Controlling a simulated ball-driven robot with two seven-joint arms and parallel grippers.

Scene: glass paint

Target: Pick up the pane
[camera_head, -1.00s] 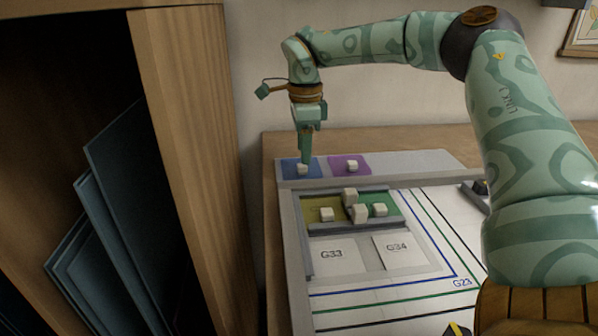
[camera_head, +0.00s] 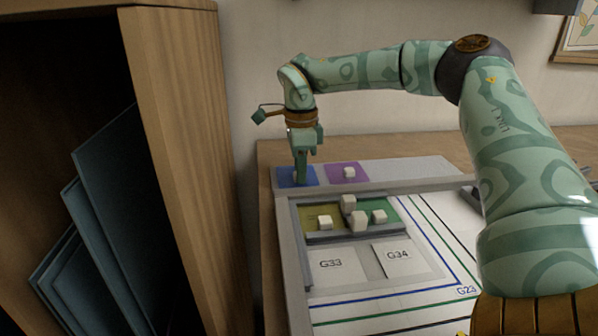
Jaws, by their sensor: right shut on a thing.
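My left gripper is not in view.
Olive (camera_head: 311,217) and green (camera_head: 379,206) panes with white knobs lie in the frame, close in front. Cards G33 (camera_head: 334,266) and G34 (camera_head: 402,259) are nearer. A wooden cabinet (camera_head: 190,150) with dark sheets stands close on the left.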

